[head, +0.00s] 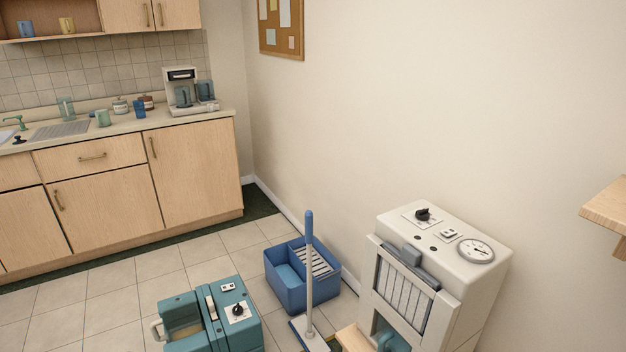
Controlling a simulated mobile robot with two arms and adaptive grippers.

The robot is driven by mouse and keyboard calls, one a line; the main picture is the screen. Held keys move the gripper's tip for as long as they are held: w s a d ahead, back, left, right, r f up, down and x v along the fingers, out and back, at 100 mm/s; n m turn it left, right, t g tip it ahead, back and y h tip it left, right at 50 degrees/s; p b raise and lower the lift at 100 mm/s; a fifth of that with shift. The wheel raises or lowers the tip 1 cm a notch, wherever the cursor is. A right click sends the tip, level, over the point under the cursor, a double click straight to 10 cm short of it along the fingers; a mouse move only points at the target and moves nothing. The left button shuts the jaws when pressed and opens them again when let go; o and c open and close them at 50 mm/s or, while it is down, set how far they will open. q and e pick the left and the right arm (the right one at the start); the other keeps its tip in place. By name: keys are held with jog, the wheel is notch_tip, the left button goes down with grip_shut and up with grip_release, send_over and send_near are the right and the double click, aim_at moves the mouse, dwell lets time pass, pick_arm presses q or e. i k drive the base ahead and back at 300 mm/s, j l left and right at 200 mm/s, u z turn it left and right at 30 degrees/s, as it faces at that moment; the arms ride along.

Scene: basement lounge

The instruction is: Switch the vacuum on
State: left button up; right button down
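A teal machine (210,318) stands on the tiled floor at the bottom of the head view, cut off by the lower edge. It looks like the vacuum, but I cannot be sure. Its top carries a black knob on a white plate (238,310) and a small white panel with two dark marks (228,287). An open-topped recess and a pale handle (157,329) are at its left. I cannot tell whether it is on or off. Neither of my grippers is in view.
A blue mop bucket (290,291) and an upright mop (309,262) are right of the teal machine. A white cabinet machine (480,285) with knob and gauge stands at the right wall. A wooden counter (195,160) runs along the left. Floor tiles (108,304) at left are clear.

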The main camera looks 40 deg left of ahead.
aim_at(228, 287)
jog(key=u, duration=2.05)
jog(key=i+j+z, duration=0.2)
jog(key=i+j, duration=0.2)
jog(key=i+j+z, duration=0.15)
jog(key=i+j, duration=0.25)
jog(key=i+j+z, duration=0.2)
jog(key=i+j, duration=0.25)
jog(key=i+j+z, duration=0.15)
jog(key=i+j, duration=0.2)
jog(key=j, duration=0.25)
